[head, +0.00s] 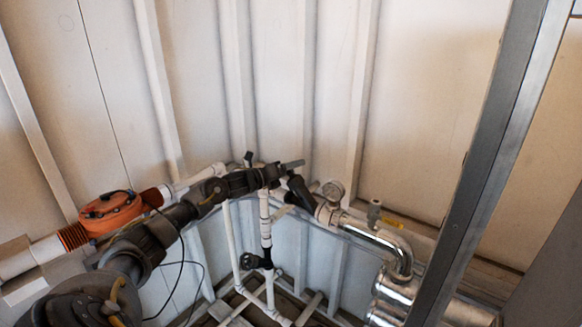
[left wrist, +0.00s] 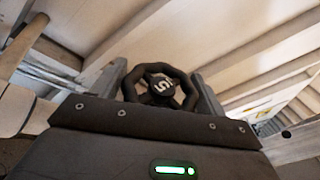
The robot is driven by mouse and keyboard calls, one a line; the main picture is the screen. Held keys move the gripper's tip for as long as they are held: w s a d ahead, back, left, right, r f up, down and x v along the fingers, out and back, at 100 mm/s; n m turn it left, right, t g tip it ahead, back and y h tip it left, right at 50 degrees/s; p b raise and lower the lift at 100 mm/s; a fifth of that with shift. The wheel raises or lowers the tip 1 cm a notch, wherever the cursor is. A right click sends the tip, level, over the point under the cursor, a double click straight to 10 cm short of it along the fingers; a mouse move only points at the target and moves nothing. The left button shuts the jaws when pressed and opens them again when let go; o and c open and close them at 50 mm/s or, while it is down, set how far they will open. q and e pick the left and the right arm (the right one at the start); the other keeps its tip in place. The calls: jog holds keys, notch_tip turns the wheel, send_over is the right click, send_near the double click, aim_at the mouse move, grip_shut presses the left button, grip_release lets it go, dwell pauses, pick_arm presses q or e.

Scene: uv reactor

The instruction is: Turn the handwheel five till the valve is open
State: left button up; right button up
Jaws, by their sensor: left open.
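Handwheel five (left wrist: 158,84) is a black ring with a dark hub marked with a white 5. In the left wrist view it sits between the two fingers of my left gripper (left wrist: 160,80), which is open around it. I cannot tell whether the fingers touch the rim. In the head view my left gripper (head: 286,169) reaches in to the pipework near the wall corner and seems to hide this wheel. The valve body under the wheel is hidden in the left wrist view. My right gripper is not in view.
Another black handwheel (head: 256,261) is below on white pipes. An orange housing (head: 110,211) is at left. A grey metal post (head: 490,150) crosses the right side.

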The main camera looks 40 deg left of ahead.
pick_arm(q)
jog(key=shift+c, duration=0.2)
jog(key=c, duration=0.6)
jog(key=shift+o, duration=0.2)
